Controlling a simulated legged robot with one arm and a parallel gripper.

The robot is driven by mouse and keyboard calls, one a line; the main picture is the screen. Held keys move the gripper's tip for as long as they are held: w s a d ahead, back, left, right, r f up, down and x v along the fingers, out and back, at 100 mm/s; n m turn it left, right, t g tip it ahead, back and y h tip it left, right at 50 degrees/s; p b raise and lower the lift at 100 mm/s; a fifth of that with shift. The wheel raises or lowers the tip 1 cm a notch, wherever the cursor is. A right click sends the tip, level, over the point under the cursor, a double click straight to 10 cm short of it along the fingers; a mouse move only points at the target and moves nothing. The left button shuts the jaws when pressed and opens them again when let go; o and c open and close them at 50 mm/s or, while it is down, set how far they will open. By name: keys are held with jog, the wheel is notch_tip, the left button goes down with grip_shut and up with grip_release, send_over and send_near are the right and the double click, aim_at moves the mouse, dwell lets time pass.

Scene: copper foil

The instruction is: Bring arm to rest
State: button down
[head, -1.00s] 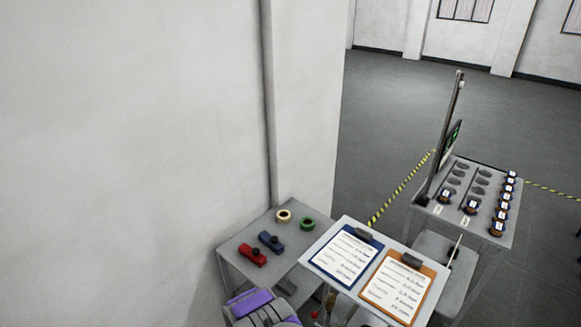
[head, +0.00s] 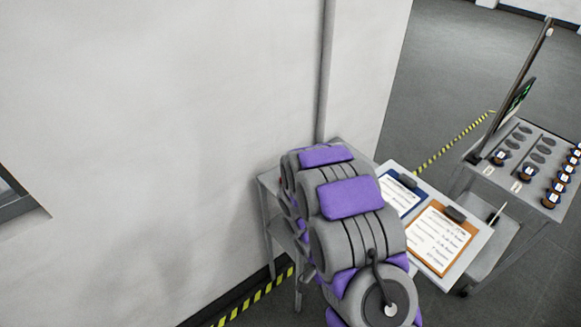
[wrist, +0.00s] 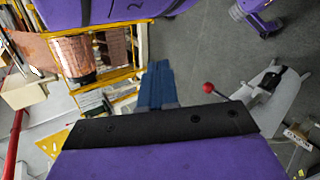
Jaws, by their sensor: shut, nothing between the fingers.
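My arm now rises in front of the small table in the head view, its grey and purple links folded close together. I cannot pick out the fingertips there. In the wrist view my gripper (wrist: 155,125) shows as a black edge on a purple body across the lower middle, shut with nothing held. The wrist view looks over a frame with copper-coloured sheet and a roll (wrist: 75,57), apart from the gripper.
Two clipboards, blue (head: 401,192) and orange (head: 441,238), lie on a stand right of my arm. A grey rack table (head: 530,160) holds several labelled spools. A wall fills the left. A red-knobbed lever (wrist: 208,88) shows in the wrist view.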

notch_tip(320, 180, up, 13)
jog(key=s+n+t+y+b, duration=0.2)
jog(key=s+n+y, duration=0.1)
jog(key=y, duration=0.1)
jog(key=s+a+r+n+t+y+b, duration=0.1)
jog(key=s+r+n+t+y, duration=0.1)
jog(key=s+r+n+t, duration=0.2)
jog(key=shift+s+r+n+t, duration=0.3)
jog(key=shift+s+r+n, duration=0.2)
jog(key=shift+s+r, duration=1.85)
jog(key=shift+s+a+f, duration=0.3)
jog(key=shift+s+f, duration=0.15)
jog(key=shift+a, duration=0.25)
jog(key=shift+d, duration=0.1)
